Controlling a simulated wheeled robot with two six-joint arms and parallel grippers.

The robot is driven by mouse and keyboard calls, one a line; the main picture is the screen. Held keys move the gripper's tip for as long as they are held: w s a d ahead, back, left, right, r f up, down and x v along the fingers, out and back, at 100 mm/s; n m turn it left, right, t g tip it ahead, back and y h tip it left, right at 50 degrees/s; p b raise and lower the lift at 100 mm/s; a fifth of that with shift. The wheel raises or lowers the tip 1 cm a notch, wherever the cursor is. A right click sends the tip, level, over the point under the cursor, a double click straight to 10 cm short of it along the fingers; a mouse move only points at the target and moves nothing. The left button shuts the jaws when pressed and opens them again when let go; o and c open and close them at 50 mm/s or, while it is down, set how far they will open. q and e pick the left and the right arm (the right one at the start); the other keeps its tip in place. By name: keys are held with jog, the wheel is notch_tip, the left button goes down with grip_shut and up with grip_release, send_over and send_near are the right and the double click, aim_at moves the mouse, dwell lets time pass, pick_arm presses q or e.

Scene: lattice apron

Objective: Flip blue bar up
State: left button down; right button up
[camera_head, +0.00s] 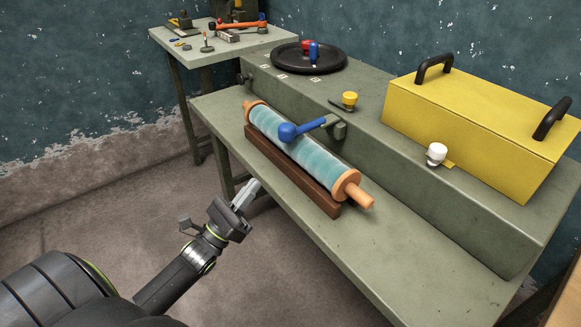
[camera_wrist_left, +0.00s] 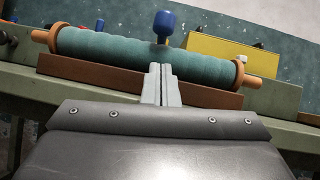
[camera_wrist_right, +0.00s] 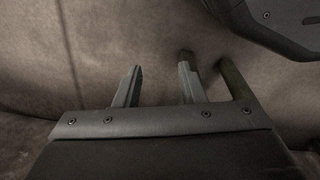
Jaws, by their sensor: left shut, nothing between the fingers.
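The blue bar (camera_head: 308,127) has a round knob at its free end and a grey bracket (camera_head: 336,126) at its other end on the green bench. It lies across the top of a teal roll with orange ends (camera_head: 306,152), which rests against a brown wooden rail (camera_head: 287,170). In the left wrist view the blue knob (camera_wrist_left: 164,25) stands just beyond my fingertips. My left gripper (camera_head: 246,194) is shut and empty, in front of the rail and below the knob. My right gripper (camera_wrist_right: 158,82) shows only in the right wrist view, open and empty above the floor.
A yellow box with black handles (camera_head: 470,125) stands on the bench's raised part. A white knob (camera_head: 437,152), a yellow knob (camera_head: 349,98) and a black turntable (camera_head: 310,60) are there too. A side table with tools (camera_head: 225,40) is at the back left. The floor in front is clear.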

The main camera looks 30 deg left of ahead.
pick_arm(q)
jog(key=shift+d+r+m+h, duration=0.15)
jog(key=shift+r+m+h, duration=0.1)
jog(key=shift+m+h, duration=0.05)
jog(key=x, duration=0.9)
jog(key=shift+w+d+r, duration=0.15)
jog(key=shift+w+r, duration=0.1)
jog(key=shift+w, duration=0.05)
pick_arm(e)
jog(key=shift+s+d+f, duration=0.15)
jog(key=shift+s+f, duration=0.15)
jog(key=shift+f, duration=0.25)
pick_arm(q)
jog(key=shift+r+p, duration=0.1)
jog(key=shift+p, duration=0.3)
pick_arm(e)
jog(key=shift+d, duration=0.2)
